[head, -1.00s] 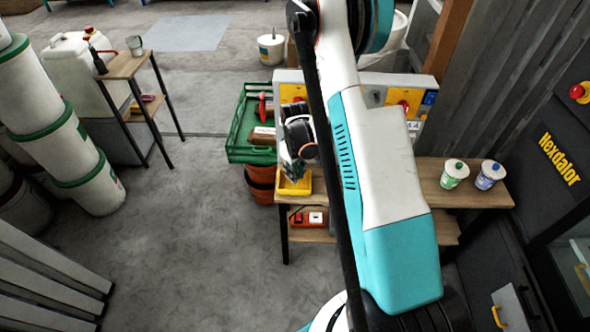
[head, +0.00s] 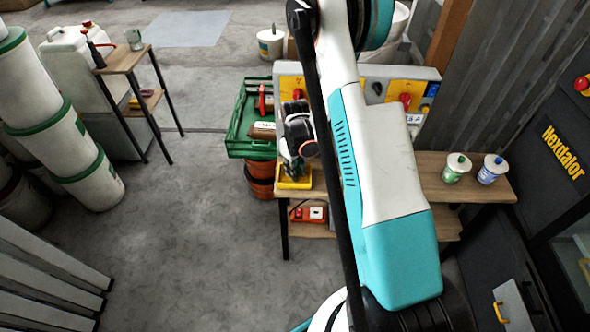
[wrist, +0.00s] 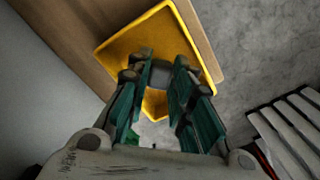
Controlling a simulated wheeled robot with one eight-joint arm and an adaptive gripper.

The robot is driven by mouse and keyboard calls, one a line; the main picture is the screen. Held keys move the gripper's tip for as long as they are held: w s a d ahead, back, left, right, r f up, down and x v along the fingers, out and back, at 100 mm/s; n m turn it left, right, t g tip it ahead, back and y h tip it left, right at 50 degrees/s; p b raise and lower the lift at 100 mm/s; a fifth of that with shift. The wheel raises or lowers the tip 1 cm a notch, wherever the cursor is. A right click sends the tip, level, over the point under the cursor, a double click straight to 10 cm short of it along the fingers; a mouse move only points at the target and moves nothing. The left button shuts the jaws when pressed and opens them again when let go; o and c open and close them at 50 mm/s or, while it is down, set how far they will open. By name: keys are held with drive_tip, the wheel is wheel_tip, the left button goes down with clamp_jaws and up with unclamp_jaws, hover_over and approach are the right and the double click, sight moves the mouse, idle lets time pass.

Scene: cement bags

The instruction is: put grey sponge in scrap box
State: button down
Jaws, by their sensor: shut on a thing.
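My gripper (head: 294,170) is over a small yellow tray (head: 305,184) at the front left of the wooden bench in the head view. In the wrist view my gripper (wrist: 159,74) points down at the yellow tray (wrist: 121,45), its green fingers shut on a small grey piece, the grey sponge (wrist: 160,72). The sponge shows only partly between the fingertips. I cannot tell whether it touches the tray. In the head view the sponge is hidden. No label marks the scrap box, but the yellow tray is the open container below the gripper.
A green crate (head: 236,134) stands left of the bench (head: 432,172), above stacked terracotta pots (head: 262,180). A panel with red buttons stands behind the tray. Two lidded cups (head: 457,167) (head: 492,169) sit on the bench's right.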

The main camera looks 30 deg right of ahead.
drive_tip(key=shift+f, duration=0.2)
drive_tip(key=c, duration=1.3)
unclamp_jaws()
drive_tip(key=shift+c, duration=0.2)
drive_tip(key=shift+r, duration=0.15)
drive_tip(key=shift+r+p, duration=0.5)
drive_tip(key=shift+r, duration=0.9)
drive_tip(key=shift+r+p, duration=0.95)
drive_tip(key=shift+r, duration=1.05)
